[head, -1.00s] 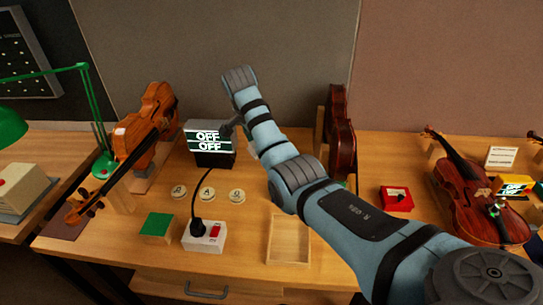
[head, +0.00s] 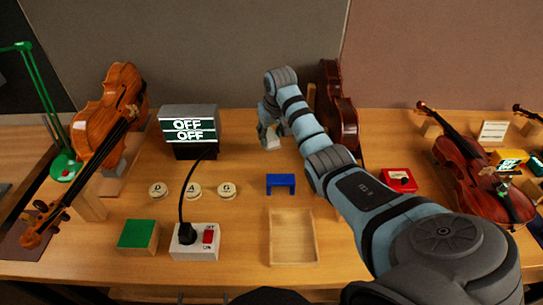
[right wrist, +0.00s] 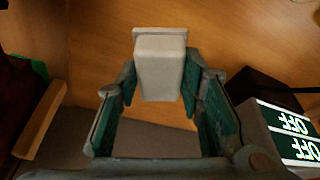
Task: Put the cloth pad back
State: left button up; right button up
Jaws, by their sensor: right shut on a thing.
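A pale grey block, which looks like the cloth pad (right wrist: 160,65), is between the fingers of my right gripper (right wrist: 162,78) in the right wrist view. It has a wider rim at its top end. In the head view my right gripper (head: 268,125) is at the back of the bench, right of the OFF display, with a bit of the pale pad (head: 271,141) showing below it. I cannot tell whether the pad touches the bench. My left gripper is not in view.
The OFF display (head: 190,130) and a violin (head: 107,110) stand left of my gripper; a dark violin (head: 338,110) stands right. In front are a blue bracket (head: 281,183), an open wooden tray (head: 292,262), a switch box (head: 195,245) and a green-topped block (head: 138,236).

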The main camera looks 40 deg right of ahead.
aim_at(276, 142)
jog(key=x, duration=0.5)
jog(key=shift+d+f, duration=0.1)
jog(key=shift+d, duration=0.1)
jog(key=f, duration=0.1)
jog(key=s+f+b, duration=0.1)
jog(key=shift+s+d+f, duration=0.15)
jog(key=shift+s+f, duration=0.1)
jog(key=shift+f, duration=0.1)
jog(key=shift+s+a+f, duration=0.1)
jog(key=shift+s+a, duration=0.15)
jog(key=shift+s, duration=0.45)
jog(key=shift+w, duration=0.1)
jog(key=shift+w+f, duration=0.2)
jog(key=shift+w, duration=0.1)
jog(key=o, duration=1)
jog(key=shift+w+d+f, duration=0.1)
jog(key=shift+w+f, duration=0.2)
jog(key=shift+o, duration=0.5)
jog(key=shift+s, duration=0.1)
jog(key=shift+s+r, duration=0.2)
jog(key=shift+r, duration=0.4)
jog(key=p+v, duration=0.2)
jog(key=v, duration=0.9)
jog(key=shift+s+r+p, duration=0.1)
jog(key=shift+r+p, duration=0.1)
jog(key=shift+p, duration=0.15)
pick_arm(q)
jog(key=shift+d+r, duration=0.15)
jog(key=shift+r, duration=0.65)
